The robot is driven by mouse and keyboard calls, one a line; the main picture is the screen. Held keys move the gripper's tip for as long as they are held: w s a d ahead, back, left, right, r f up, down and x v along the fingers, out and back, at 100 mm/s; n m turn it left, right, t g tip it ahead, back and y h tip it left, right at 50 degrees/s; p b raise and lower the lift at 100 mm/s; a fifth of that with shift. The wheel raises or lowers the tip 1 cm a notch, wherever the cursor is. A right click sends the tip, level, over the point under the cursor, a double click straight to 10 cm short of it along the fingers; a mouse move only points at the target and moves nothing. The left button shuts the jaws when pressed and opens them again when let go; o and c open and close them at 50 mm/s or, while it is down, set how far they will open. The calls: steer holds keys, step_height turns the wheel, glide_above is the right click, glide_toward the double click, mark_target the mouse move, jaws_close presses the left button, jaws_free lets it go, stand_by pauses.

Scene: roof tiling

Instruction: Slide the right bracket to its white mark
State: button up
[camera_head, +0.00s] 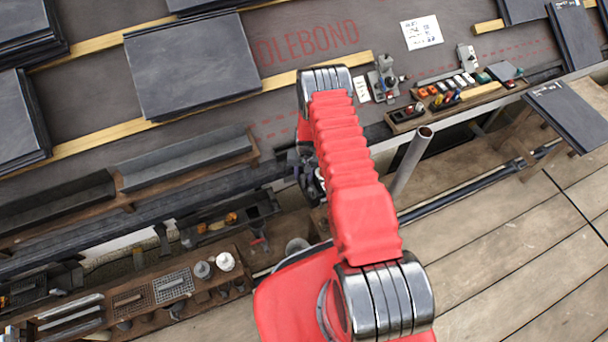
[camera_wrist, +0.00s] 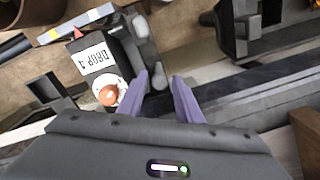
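My gripper (camera_wrist: 165,78) shows in the wrist view as two purple fingers, apart, with nothing visible between them. A dark bracket-like part (camera_wrist: 258,22) is at the upper right of the wrist view, apart from the fingers; another dark angular piece (camera_wrist: 46,88) is at the left. I cannot tell which part is the right bracket, and I cannot identify its white mark. In the head view my red arm hides most of the gripper, near the roof's lower edge.
Grey gutter lengths (camera_head: 185,160) lie left of my arm. Slate stacks (camera_head: 190,65) rest on wooden battens above. Grey devices (camera_head: 386,78) and a tray of coloured items (camera_head: 440,97) stand to the right. A grey pipe (camera_head: 410,160) rises beside my arm. Bare planks (camera_head: 500,240) fill the lower right.

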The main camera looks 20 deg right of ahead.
jaws_close()
steer(key=shift+a, duration=0.1)
stand_by(0.3)
steer(key=a, duration=0.3)
stand_by(0.3)
steer(key=shift+o, duration=1.2)
jaws_free()
steer(key=shift+r, duration=0.1)
